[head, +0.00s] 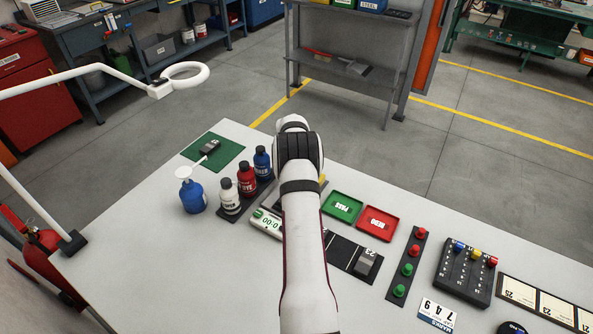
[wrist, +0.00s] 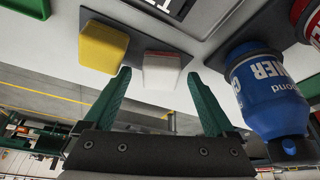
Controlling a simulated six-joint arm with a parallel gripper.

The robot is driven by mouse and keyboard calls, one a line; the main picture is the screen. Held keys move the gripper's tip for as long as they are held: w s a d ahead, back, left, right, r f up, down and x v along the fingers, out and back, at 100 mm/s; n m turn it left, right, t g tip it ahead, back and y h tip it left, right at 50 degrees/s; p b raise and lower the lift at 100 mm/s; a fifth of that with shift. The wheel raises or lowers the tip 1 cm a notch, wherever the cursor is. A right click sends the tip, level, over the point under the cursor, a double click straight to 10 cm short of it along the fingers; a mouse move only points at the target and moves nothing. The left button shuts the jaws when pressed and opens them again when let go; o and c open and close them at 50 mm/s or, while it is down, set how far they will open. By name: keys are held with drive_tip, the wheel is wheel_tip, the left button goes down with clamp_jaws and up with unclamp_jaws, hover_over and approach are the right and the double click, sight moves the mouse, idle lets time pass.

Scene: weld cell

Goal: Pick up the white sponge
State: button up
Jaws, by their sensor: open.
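The white sponge (wrist: 162,69) sits on a dark grey mat (wrist: 143,34) in the wrist view, beside a yellow sponge (wrist: 103,47) to its left. My gripper (wrist: 158,75) is open and empty, its two green fingers pointing toward the white sponge. In the picture the white sponge lies between the fingertips, with a gap on each side. I cannot tell whether the tips are level with it or short of it. In the head view my arm hides the white sponge and my fingers; only a sliver of the yellow sponge (head: 322,180) shows.
A blue bottle (wrist: 265,88) stands close right of my fingers in the wrist view. In the head view, red (head: 246,179) and white (head: 229,197) bottles stand left of my arm. Green (head: 342,207) and red (head: 378,222) trays lie right of it.

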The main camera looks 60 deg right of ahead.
clamp_jaws()
drive_tip(key=shift+r, duration=2.2)
drive_tip(key=s+r, duration=0.6)
drive_tip(key=s, duration=0.5)
drive_tip(key=shift+s+d+r, duration=0.2)
drive_tip(key=shift+s+r, duration=0.15)
